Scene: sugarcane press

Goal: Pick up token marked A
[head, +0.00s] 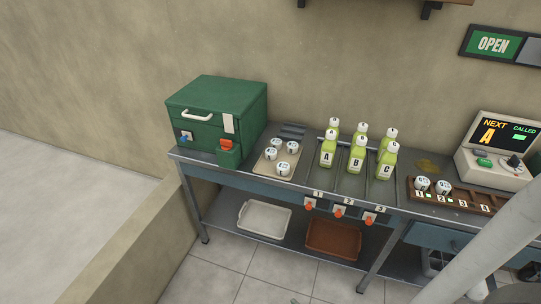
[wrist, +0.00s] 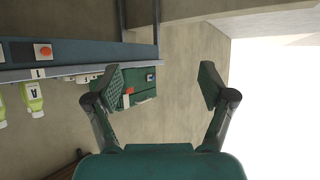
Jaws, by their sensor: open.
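Two small white round pieces with dark marks, like tokens, stand in the brown rack (head: 455,199) at the right in the head view: one at the left (head: 422,183) and one beside it (head: 443,187). Their marks are too small to read. Similar white pieces (head: 283,168) stand on a tan tray (head: 264,168) beside the green press; their marks are also unclear. I cannot tell which is marked A. My gripper (wrist: 162,86) is open and empty in the wrist view, apart from everything. It is not visible in the head view.
The green press (head: 217,112) stands at the table's left end; it also shows between my fingers (wrist: 140,88). Bottles lettered A, B and C (head: 357,158) stand mid-table. A console (head: 498,150) reads NEXT A. Bins (head: 264,232) sit on the lower shelf. My arm crosses the lower right.

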